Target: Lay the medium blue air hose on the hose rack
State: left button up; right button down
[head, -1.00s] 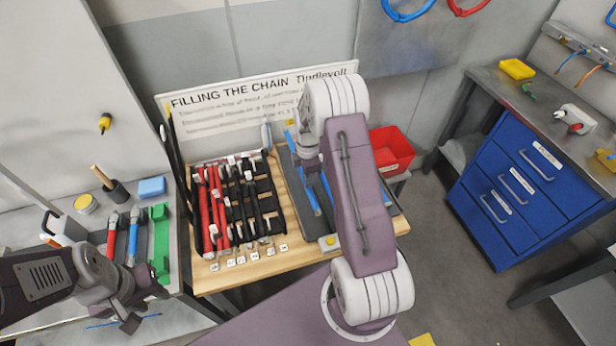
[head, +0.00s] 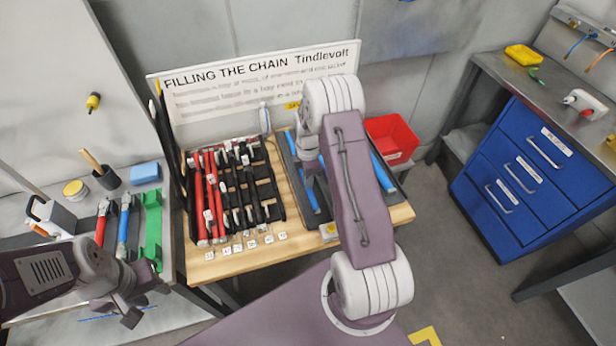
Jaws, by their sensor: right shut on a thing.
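The hose rack (head: 276,190) is a black slotted rack on a wooden-topped bench, with several red and black hoses lying in it. To its right, a dark grey tray (head: 398,202) bears blue hoses; one blue strip (head: 303,187) shows left of my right arm and another (head: 381,172) right of it. I cannot tell which is medium. My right gripper (head: 309,165) points down over the tray, its fingertips mostly hidden by my arm. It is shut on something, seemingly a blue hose. My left gripper (head: 143,298) is empty, fingers apart, at the lower left.
A sign (head: 255,85) stands behind the rack, and small white labels (head: 240,247) line the bench front. A red bin (head: 392,138) stands behind the tray. The left bench holds a green holder (head: 152,222) and tools. A blue drawer cabinet (head: 535,165) stands right, beyond open floor.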

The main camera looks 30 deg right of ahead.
jog(key=shift+f, duration=0.25)
jog(key=c, duration=1.4)
grip_release()
jog(key=shift+r, duration=0.1)
notch_tip(320, 180, up, 9)
jog(key=shift+b, duration=0.4)
